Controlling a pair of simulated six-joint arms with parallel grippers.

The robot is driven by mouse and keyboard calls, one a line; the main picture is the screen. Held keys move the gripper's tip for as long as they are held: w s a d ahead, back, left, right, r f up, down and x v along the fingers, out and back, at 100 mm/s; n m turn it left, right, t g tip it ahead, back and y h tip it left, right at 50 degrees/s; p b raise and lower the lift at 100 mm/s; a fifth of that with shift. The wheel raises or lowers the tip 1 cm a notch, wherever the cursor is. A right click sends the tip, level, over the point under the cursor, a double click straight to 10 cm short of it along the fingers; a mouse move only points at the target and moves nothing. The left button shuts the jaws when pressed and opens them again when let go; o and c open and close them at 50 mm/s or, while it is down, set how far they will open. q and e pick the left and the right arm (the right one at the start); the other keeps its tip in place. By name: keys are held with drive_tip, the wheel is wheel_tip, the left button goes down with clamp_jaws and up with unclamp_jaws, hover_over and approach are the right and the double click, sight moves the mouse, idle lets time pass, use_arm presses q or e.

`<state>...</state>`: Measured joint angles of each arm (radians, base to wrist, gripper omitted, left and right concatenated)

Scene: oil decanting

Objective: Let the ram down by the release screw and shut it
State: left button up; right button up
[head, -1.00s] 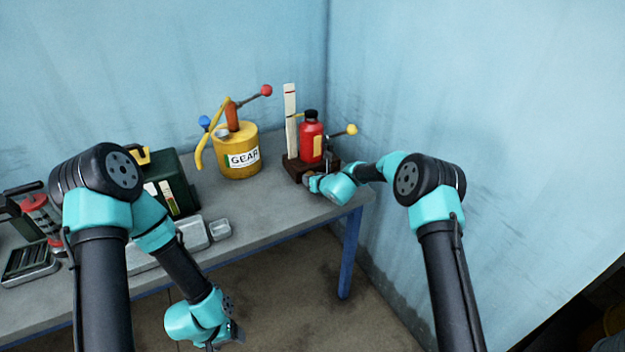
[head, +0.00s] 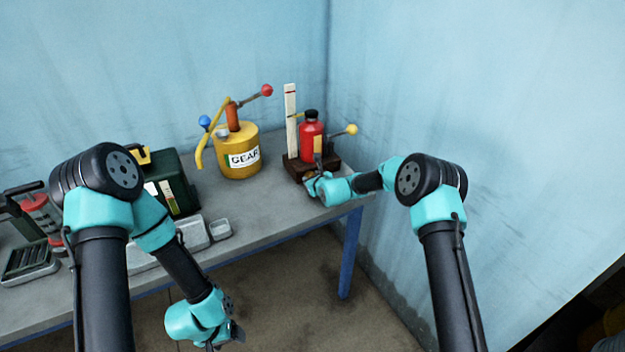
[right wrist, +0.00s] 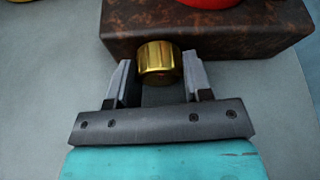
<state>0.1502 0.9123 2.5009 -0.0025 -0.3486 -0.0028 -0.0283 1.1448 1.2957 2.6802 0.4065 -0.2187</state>
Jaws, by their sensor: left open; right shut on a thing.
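The red bottle jack (head: 312,141) with a black top stands on a dark brown block (head: 298,168) at the table's right end. A pale upright scale (head: 290,120) with red marks stands beside it, and a lever with a yellow knob (head: 351,130) sticks out to the right. My right gripper (right wrist: 158,78) is shut on the brass release screw (right wrist: 160,62) at the block's front face. In the head view the right gripper (head: 312,184) hides the screw. My left gripper (head: 238,334) is open and empty, low in front of the table.
A yellow GEAR can (head: 237,155) with a red-knobbed lever stands left of the jack. The blue wall rises close behind and right.

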idle(0.3)
drive_tip(key=o, duration=0.9)
drive_tip(key=shift+s, duration=0.1)
drive_tip(key=v, duration=1.7)
drive_tip(key=shift+s, duration=0.15)
